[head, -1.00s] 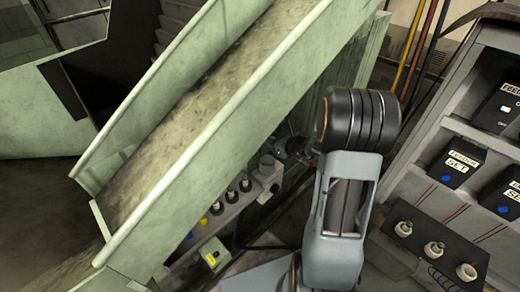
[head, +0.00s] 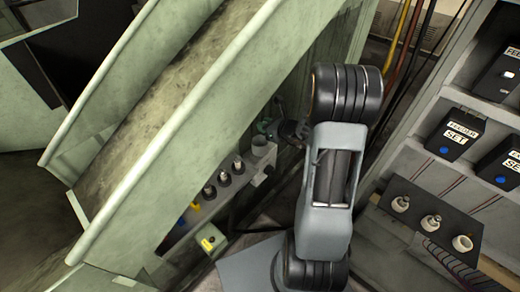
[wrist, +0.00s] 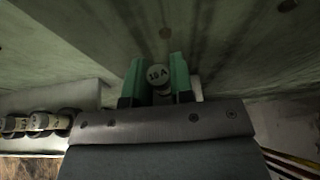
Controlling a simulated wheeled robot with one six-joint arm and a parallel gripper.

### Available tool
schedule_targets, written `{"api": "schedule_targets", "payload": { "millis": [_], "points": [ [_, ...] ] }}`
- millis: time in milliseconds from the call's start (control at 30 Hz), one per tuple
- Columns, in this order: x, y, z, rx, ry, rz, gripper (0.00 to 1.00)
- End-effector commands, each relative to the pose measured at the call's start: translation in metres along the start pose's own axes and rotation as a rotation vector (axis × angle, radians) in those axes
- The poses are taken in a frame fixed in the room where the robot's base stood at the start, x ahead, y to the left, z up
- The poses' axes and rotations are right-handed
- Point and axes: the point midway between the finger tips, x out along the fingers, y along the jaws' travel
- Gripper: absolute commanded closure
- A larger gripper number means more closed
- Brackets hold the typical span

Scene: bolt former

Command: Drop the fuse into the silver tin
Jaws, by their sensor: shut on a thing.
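My gripper (wrist: 158,82) has green fingertips and is shut on the fuse (wrist: 158,75), a pale round end marked with a number and "A" in the wrist view. In the head view my gripper (head: 266,128) is small and partly dark against the green machine, and the fuse cannot be made out there. A grey, round, open-topped cylinder (head: 262,149), perhaps the silver tin, stands on the ledge just below my gripper. They look apart, but the depth between them is unclear. No tin can be made out in the wrist view.
Several dark sockets with pale tops (head: 224,178) line the ledge, close left of the grey cylinder. A sloping green chute (head: 190,130) rises to the left. A dark panel with white ceramic holders (head: 431,222) and labelled boxes (head: 457,133) stand at right.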

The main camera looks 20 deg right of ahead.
Motion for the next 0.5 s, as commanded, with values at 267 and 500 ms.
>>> {"api": "schedule_targets", "payload": {
  "millis": [267, 500],
  "points": [
    [-0.0001, -0.0001, 0.0005, 0.0, 0.0, 0.0, 0.71],
    [-0.0001, -0.0001, 0.0005, 0.0, 0.0, 0.0, 0.48]
  ]
}}
